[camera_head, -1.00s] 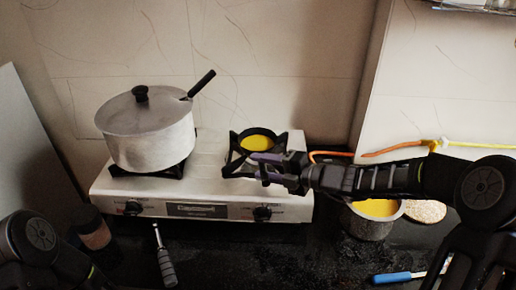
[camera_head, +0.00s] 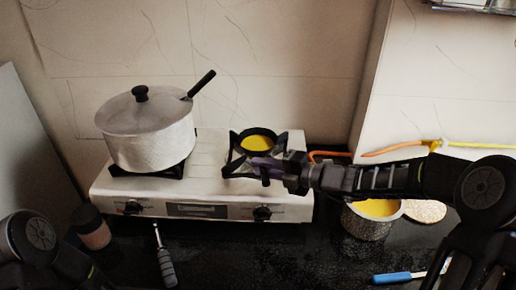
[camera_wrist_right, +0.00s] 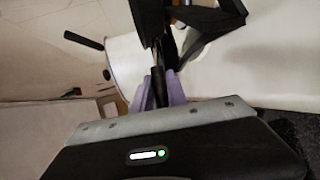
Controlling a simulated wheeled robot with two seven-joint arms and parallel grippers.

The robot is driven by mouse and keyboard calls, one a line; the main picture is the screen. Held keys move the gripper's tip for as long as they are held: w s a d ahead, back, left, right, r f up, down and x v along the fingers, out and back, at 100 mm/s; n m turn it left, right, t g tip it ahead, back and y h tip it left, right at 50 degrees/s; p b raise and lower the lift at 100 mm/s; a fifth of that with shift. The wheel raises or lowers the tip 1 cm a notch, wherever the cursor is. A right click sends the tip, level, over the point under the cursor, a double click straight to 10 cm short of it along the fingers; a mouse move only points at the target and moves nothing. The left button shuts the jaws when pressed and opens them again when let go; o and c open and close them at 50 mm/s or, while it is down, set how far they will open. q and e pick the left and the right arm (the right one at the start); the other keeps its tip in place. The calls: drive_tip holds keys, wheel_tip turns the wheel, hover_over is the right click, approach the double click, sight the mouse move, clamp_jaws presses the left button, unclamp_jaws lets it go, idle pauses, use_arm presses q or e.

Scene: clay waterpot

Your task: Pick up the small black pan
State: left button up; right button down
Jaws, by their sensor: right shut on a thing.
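The small black pan (camera_head: 258,130) sits on the right burner of the stove, with a flat yellow content inside. My right gripper (camera_head: 263,169) reaches in from the right, at the pan's near side. In the right wrist view, its purple fingers (camera_wrist_right: 160,88) are shut on the pan's black handle (camera_wrist_right: 158,72), one on each side. The pan looks level and still at the burner grate; I cannot tell whether it is lifted at all. My left gripper is out of view; only part of the left arm shows at the lower left.
A lidded pot (camera_head: 150,135) with a dark handle stands on the left burner of the white stove (camera_head: 210,185). A pot with yellow content (camera_head: 368,226) stands below my right forearm. A blue-handled tool (camera_head: 393,277) and a grey-handled tool (camera_head: 167,266) lie on the dark counter.

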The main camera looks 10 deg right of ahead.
drive_tip(key=shift+r, duration=0.2)
idle(0.7)
wheel_tip(320, 180, up, 10)
drive_tip(key=shift+f+p, duration=0.1)
drive_tip(key=shift+p, duration=0.35)
idle(0.6)
